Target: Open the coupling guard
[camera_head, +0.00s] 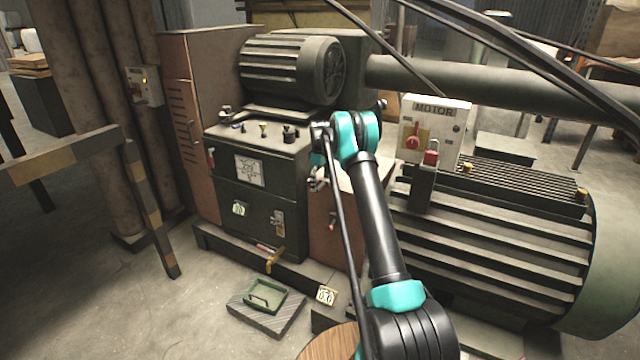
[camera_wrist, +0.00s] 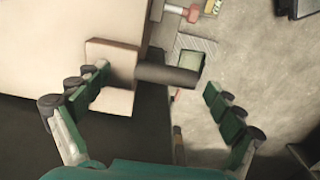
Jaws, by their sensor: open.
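A pale box-like cover (camera_wrist: 60,35), which I take to be the coupling guard, fills the upper left of the wrist view. A dark round bar (camera_wrist: 168,76) sticks out from a tan block (camera_wrist: 112,65) on its edge. My gripper (camera_wrist: 157,80) is open, its green-padded fingers on either side of the bar and block. Whether either finger touches them I cannot tell.
A large ribbed motor (camera_head: 480,250) with a switch box (camera_head: 435,118) and red padlock (camera_head: 431,157) stands to the right. A dark control cabinet (camera_head: 262,185) stands left. Striped railing (camera_head: 60,163) is far left.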

